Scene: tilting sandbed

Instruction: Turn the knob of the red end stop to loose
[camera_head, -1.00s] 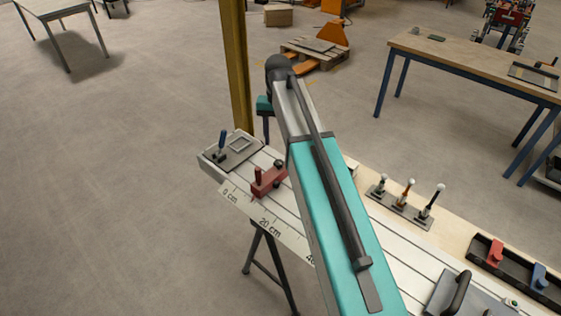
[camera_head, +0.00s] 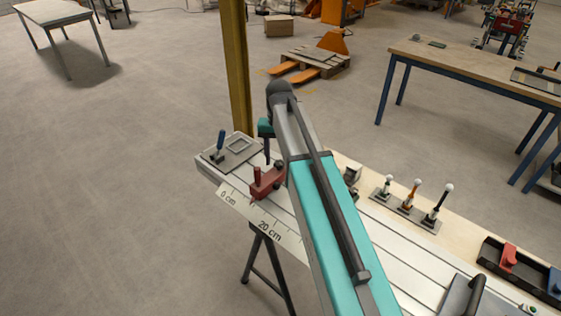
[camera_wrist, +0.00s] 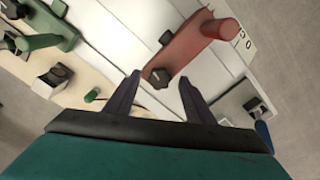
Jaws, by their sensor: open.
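The red end stop (camera_head: 264,184) sits on the pale slotted rail near its far end, with an upright red post. In the wrist view the red end stop (camera_wrist: 192,46) lies ahead of my gripper, and its dark knob (camera_wrist: 158,78) shows between the fingertips. My gripper (camera_wrist: 159,80) is open, a finger on either side of the knob in the picture; contact is not visible. In the head view my gripper (camera_head: 267,161) points down just behind the stop. Part of the stop's right end is close to my arm.
A scale strip (camera_head: 262,222) runs along the rail's front. A plate with a blue handle (camera_head: 220,142) is at the rail's end. Several ball-topped levers (camera_head: 410,200) stand right of my arm. In the wrist view a green part (camera_wrist: 45,42) is at upper left. A yellow post (camera_head: 235,70) stands behind.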

